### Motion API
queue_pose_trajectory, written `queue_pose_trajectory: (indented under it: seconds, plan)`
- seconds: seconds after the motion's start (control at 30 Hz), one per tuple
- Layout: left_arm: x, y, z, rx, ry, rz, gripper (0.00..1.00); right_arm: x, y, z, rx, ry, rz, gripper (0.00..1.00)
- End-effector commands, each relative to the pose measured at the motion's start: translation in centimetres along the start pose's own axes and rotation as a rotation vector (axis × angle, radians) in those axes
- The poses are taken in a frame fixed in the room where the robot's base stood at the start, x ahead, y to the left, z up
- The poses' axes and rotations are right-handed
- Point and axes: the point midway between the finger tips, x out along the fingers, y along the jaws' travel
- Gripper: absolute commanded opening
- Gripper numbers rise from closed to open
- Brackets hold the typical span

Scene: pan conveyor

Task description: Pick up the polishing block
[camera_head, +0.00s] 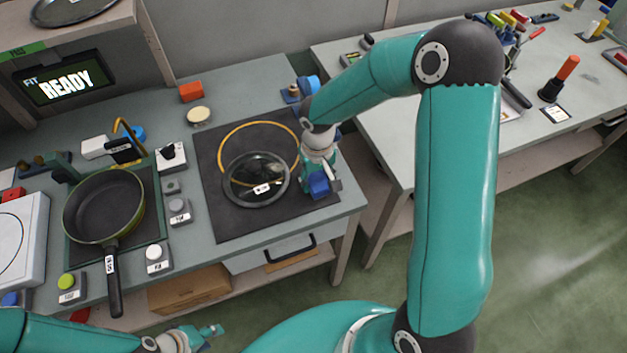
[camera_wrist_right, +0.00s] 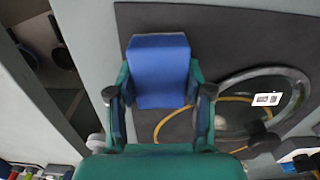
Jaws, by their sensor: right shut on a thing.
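The polishing block (camera_wrist_right: 158,68) is a blue block held between the two fingers of my right gripper (camera_wrist_right: 160,88). In the head view the blue block (camera_head: 319,187) shows at the right edge of the dark mat, with my right gripper (camera_head: 324,178) around it. I cannot tell whether its underside touches the mat. My left gripper (camera_head: 212,331) is low in the head view, in front of the bench and away from the block. Its fingers are too small to tell open from shut.
A round glass lid (camera_head: 256,180) lies on the dark mat (camera_head: 225,222), inside or over a yellow ring (camera_head: 262,124). A frying pan (camera_head: 104,206) sits to the left, its handle over the front edge. Several small button boxes (camera_head: 158,259) stand between. A second table (camera_head: 400,165) is right.

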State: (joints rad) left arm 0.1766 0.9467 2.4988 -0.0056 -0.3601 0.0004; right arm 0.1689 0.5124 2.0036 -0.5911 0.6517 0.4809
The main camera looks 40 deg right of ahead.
Motion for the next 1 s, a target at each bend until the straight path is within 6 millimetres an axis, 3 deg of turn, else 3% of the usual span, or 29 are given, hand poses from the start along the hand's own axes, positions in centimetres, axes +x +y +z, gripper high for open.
queue_pose_trajectory:
  seconds: [0.17,0.37,0.8,1.0]
  plan:
    - [0.1,0.0,0.0,0.000,0.000,0.000,0.40,-1.1,0.0,-0.1,0.000,0.003,0.001,0.15]
    - [0.3,-0.1,0.0,0.000,0.000,0.000,0.40,-4.0,0.0,-0.2,0.000,0.008,0.000,0.15]
    - [0.8,-0.3,0.0,0.000,0.000,0.000,0.40,-15.6,-0.1,-0.1,-0.001,0.007,-0.002,0.15]
    - [0.8,-0.3,0.0,0.000,0.000,0.000,0.40,-18.8,-0.1,-0.1,-0.003,0.004,0.000,0.15]
